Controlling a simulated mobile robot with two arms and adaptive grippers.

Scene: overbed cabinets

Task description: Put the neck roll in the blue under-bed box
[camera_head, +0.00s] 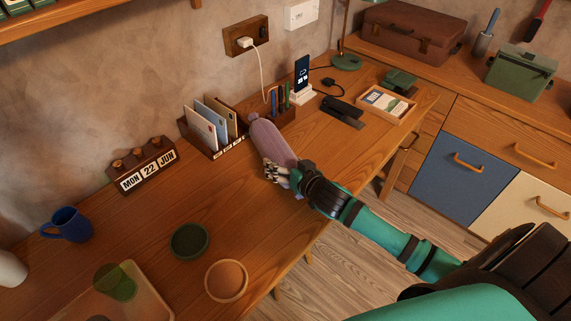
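The neck roll is a mauve, rounded cylinder (270,140), slanting over the wooden desk in front of the letter rack and pen holder. My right gripper (283,172) is at its lower near end, with its fingers closed around that end and hiding part of it. I cannot tell whether the roll touches the desk. A blue front with a wooden handle (450,168), set in the wooden unit at the right, is the only blue box-like thing in view; it looks shut. My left gripper is not in view.
The desk holds a calendar block (147,173), letter rack (213,137), blue mug (67,225), green round dish (189,240), tan round dish (226,281), black stapler (342,111) and card tray (384,104). A cream front (525,207) adjoins the blue one. Floor shows between desk and unit.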

